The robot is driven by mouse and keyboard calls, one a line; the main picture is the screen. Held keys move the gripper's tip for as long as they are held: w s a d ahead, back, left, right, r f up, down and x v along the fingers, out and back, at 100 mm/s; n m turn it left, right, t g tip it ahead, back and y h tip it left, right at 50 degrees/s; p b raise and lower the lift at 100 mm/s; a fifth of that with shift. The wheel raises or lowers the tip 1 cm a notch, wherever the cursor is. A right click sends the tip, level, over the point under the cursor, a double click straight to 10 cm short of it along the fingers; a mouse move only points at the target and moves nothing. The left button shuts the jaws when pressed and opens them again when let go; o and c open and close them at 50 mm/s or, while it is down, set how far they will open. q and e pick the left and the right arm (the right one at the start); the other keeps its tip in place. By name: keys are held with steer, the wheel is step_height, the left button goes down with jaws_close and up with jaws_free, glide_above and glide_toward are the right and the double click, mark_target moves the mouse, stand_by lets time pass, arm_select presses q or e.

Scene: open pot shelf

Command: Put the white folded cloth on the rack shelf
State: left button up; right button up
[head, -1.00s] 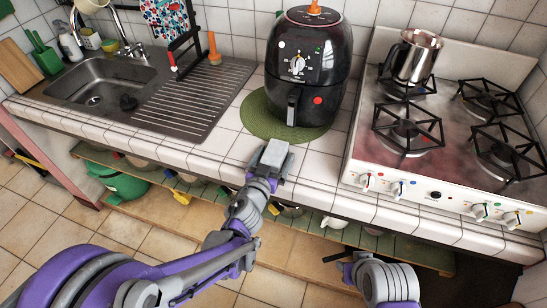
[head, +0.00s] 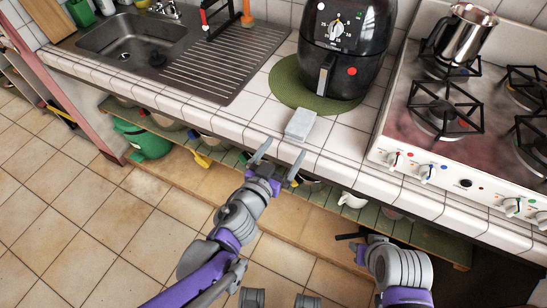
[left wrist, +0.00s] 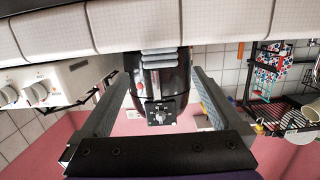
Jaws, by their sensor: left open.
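The white folded cloth (head: 300,124) lies on the tiled counter near its front edge, just in front of the green round mat. In the left wrist view its layered edge (left wrist: 160,60) shows between my fingers, in front of the black air fryer. My left gripper (head: 278,157) is open and empty at the counter's front edge, just short of the cloth, its two fingers spread. It also shows in the left wrist view (left wrist: 155,78). My right gripper (head: 350,238) is low at the right, and its jaws are unclear. The slatted green shelf (head: 375,222) runs under the counter, partly hidden by my arms.
A black air fryer (head: 345,45) stands on the green mat (head: 285,88). A stove (head: 400,120) with a metal pot (head: 468,35) is at the right, a sink (head: 125,40) at the left. A green pot (head: 143,138) and other vessels occupy the lower shelf. The floor is clear.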

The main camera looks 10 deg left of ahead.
arm_select(q)
steer(key=s+a+f+n+g+y, duration=0.2)
steer(key=s+a+y, duration=0.1)
steer(key=a, duration=0.4)
steer(key=s+a+f+n+g+y, duration=0.2)
steer(key=a+y, duration=0.2)
steer(key=a, duration=0.2)
steer(key=s+a+f+g, duration=0.2)
steer(key=s+f+g, duration=0.2)
steer(key=s, duration=0.4)
steer(key=m+t+h+p, duration=0.2)
steer(key=m+t+h, duration=0.2)
steer(key=t+h, duration=0.15)
glide_toward(299, 123)
steer(key=w, duration=0.1)
steer(key=shift+h, duration=0.35)
steer(key=x, duration=0.5)
steer(key=shift+s+f+b, duration=0.15)
steer(key=shift+f+b, duration=0.15)
steer(key=shift+b, duration=0.05)
steer(key=shift+x, duration=3.05)
arm_select(e)
steer(key=shift+s+a+r, duration=0.25)
steer(key=shift+s+r, duration=0.25)
steer(key=shift+s, duration=0.15)
